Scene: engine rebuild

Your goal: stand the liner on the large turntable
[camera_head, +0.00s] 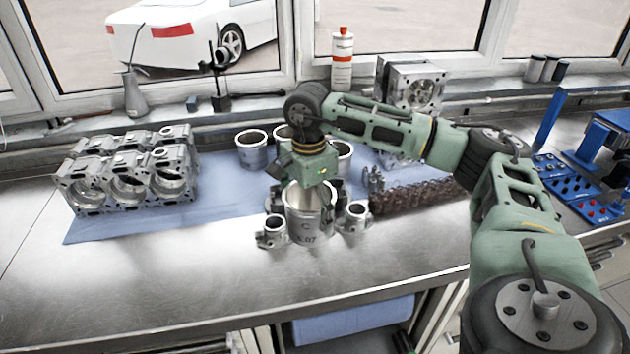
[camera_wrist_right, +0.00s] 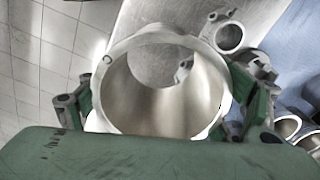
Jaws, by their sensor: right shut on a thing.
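The liner is a silver open-topped cylinder (camera_head: 309,228) with a "C" and digits on its side. It is upright, near the front middle of the bench. My right gripper (camera_head: 308,188) comes down over its top and is shut on it. In the right wrist view, the liner's round mouth (camera_wrist_right: 160,85) fills the middle, with a finger on each side of its wall. I cannot tell whether its lower end touches the bench. I cannot make out the large turntable in either view. My left gripper is not in view.
Small ringed metal parts (camera_head: 273,228) stand close on both sides of the liner. More cylinders (camera_head: 252,150) stand behind on a blue mat (camera_head: 215,208). An engine block (camera_head: 125,175) is at left, a brown spring-like row (camera_head: 412,197) at right. The front left bench is clear.

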